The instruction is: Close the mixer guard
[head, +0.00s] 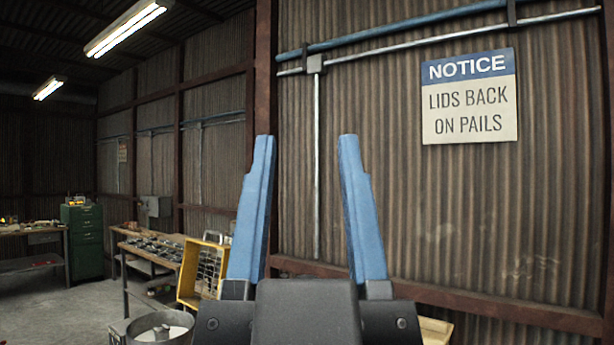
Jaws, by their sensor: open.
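My gripper (306,138) rises in the middle of the view with its two blue fingers pointing up. The fingers stand wide apart with nothing between them. A yellow frame with dark wire mesh (192,272), which looks like the mixer guard, stands raised and tilted to the left of my gripper. Its right part is hidden behind the left finger. Below it at the bottom edge is a round metal bowl or drum (157,329) with an open top and something pale inside. My gripper is not seen touching either one. How the guard is hinged is hidden.
A workbench with small parts (150,247) stands behind the yellow frame at the left. A green drawer cabinet (83,240) and another bench are farther back. A corrugated wall with pipes and a notice sign (469,97) fills the right. Concrete floor shows clear at lower left.

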